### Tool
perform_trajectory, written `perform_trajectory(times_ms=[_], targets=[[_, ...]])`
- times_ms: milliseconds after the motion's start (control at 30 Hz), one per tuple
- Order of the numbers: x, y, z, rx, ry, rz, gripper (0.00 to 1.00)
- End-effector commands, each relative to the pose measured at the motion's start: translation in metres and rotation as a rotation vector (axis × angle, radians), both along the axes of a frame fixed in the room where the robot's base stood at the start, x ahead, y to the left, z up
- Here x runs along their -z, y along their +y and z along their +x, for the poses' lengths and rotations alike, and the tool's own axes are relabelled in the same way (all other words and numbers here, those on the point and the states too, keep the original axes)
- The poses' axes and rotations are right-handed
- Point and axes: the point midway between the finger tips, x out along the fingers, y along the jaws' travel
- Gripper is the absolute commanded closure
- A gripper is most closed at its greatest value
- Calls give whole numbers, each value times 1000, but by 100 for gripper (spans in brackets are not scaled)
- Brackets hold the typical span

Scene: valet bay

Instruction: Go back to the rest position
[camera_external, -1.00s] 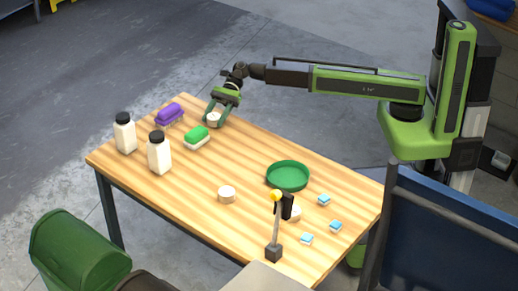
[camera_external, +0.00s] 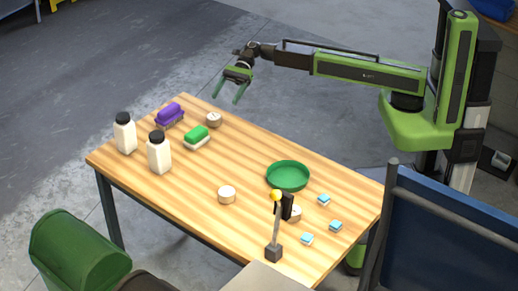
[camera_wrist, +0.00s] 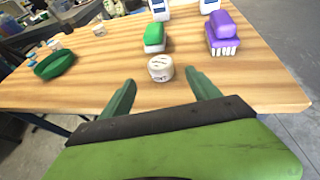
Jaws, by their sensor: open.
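My gripper (camera_external: 239,93) is open and empty in the external view, raised above and beyond the table's far edge. Its two green fingers point down and are apart. In the wrist view my gripper (camera_wrist: 160,92) shows its spread fingers, with a round white-topped tin (camera_wrist: 160,68) beyond them on the table. The tin (camera_external: 213,119) stands near the table's far edge in the external view, apart from the fingers.
The wooden table (camera_external: 180,205) holds a green brush (camera_external: 197,137), a purple brush (camera_external: 170,114), two white bottles (camera_external: 159,153), a green dish (camera_external: 288,176), another round tin (camera_external: 226,194), small blue-topped blocks (camera_external: 335,226) and a stand with a yellow ball (camera_external: 276,196).

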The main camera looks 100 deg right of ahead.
Motion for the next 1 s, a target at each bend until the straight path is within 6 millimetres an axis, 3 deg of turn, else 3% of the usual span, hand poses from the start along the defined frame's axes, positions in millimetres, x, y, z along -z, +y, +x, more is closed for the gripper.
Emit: perform_trajectory(times_ms=[200,567,633,733,833,900,1000], targets=[[-6,-12,-8,0,-1,-1,29],[-5,-12,-8,0,0,0,29],[-13,-5,-7,-10,0,0,29],[-41,27,-4,-56,0,0,29],[-78,85,-10,-137,8,-19,29],[-90,126,-27,-207,30,-92,29],[-94,169,-60,-360,-6,-290,29]])
